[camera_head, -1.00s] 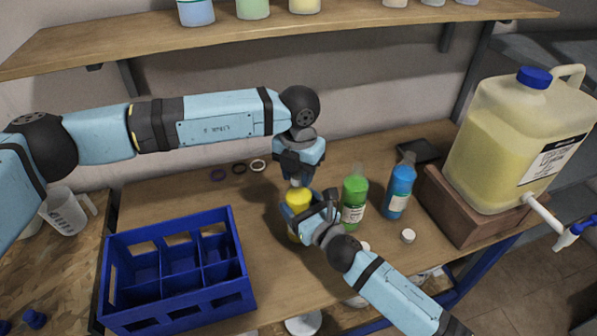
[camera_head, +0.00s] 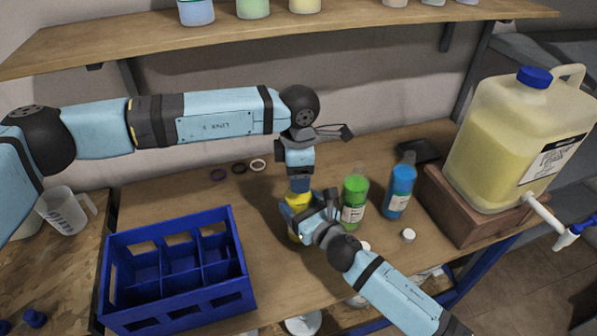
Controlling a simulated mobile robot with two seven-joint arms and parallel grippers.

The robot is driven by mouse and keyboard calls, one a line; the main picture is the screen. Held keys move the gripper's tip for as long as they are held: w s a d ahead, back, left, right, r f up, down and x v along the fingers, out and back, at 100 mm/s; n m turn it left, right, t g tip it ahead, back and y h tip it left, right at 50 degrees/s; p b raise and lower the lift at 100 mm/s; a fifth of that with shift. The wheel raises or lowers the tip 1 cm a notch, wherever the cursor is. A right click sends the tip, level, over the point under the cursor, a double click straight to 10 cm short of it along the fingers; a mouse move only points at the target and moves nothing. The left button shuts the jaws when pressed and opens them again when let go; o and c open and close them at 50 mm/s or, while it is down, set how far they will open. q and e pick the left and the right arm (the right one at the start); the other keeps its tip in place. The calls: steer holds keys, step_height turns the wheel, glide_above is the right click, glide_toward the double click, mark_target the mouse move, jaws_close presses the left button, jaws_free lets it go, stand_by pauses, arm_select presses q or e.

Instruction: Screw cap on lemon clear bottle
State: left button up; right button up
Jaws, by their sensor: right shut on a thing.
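The yellow bottle (camera_head: 297,201) stands upright on the table. My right gripper (camera_head: 299,216) is shut around its body from the front right. My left gripper (camera_head: 300,182) points straight down over the bottle's top, right at the neck. Its fingers hide the neck and any cap, so I cannot tell whether they are open or shut, or whether a cap sits there. A white cap (camera_head: 408,236) lies on the table to the right.
A green bottle (camera_head: 354,200) and a blue bottle (camera_head: 399,190) stand close on the right. A blue crate (camera_head: 180,300) with empty compartments is at the front left. A large yellow jug (camera_head: 510,140) rests on a wooden block (camera_head: 480,225). Rings (camera_head: 239,168) lie behind.

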arm_select(q)
steer(key=shift+r, duration=0.1)
step_height(320, 180, up, 12)
stand_by(0.6)
arm_select(e)
steer(key=o, duration=1.8)
arm_select(q)
steer(key=shift+f+b, duration=0.45)
steer(key=shift+f, duration=0.05)
arm_select(e)
steer(key=v, duration=1.3)
steer(key=shift+s+d, duration=0.25)
steer(key=shift+s, duration=0.1)
